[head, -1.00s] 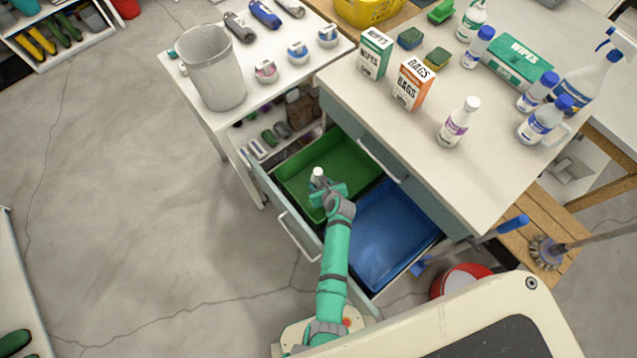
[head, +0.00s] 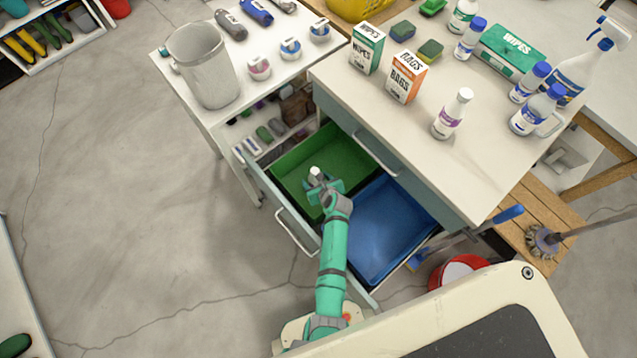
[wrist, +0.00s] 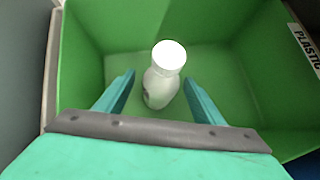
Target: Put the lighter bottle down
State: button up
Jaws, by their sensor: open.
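A white bottle with a white cap (wrist: 163,77) stands upright in the green bin (wrist: 83,60) in the wrist view. Its cap also shows in the head view (head: 315,171). My gripper (wrist: 157,95) is open, with one finger on each side of the bottle and a visible gap to each. In the head view my gripper (head: 321,186) is down over the green bin (head: 290,165) in the pulled-out drawer. The bottle's lower part is mostly hidden by my gripper there.
A blue bin (head: 385,225) sits beside the green one in the drawer. The worktop above holds another white bottle (head: 450,118), a BAGS box (head: 404,78), a WIPES box (head: 366,50) and spray bottles. A bin (head: 203,65) stands on the left table. Floor at left is clear.

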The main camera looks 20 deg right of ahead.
jog(key=v, duration=1.2)
jog(key=shift+r, duration=0.5)
